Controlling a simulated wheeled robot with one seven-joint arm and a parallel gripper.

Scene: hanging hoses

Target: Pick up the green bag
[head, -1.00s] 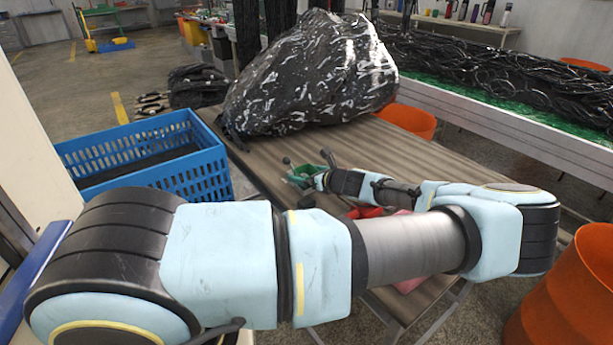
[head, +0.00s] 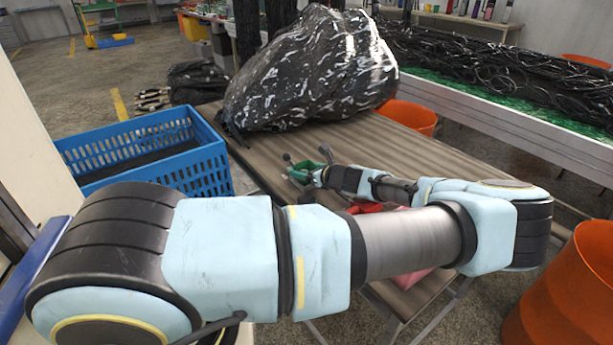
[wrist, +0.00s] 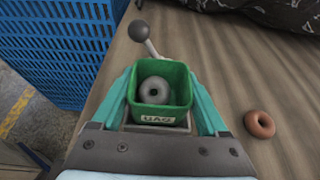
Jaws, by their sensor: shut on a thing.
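The green bag (wrist: 175,77) is a small, open-topped, square green holder with a white label on its near side. A grey ring-shaped thing (wrist: 154,90) lies inside it. My gripper (wrist: 161,88) is shut on the bag, with one teal finger along each side. In the head view the green bag (head: 301,173) shows small at the end of my arm, over the left part of the table. A grey ball on a rod (wrist: 138,31) stands just beyond the bag's far edge. I cannot tell whether the bag touches the table.
A blue crate (head: 205,170) stands left of the striped table (head: 440,160). A large shiny black bag (head: 315,75) fills the table's far end. A brown ring (wrist: 259,124) lies right of my gripper. Red (head: 365,208) and pink things lie under my arm. An orange bin (head: 575,290) stands at right.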

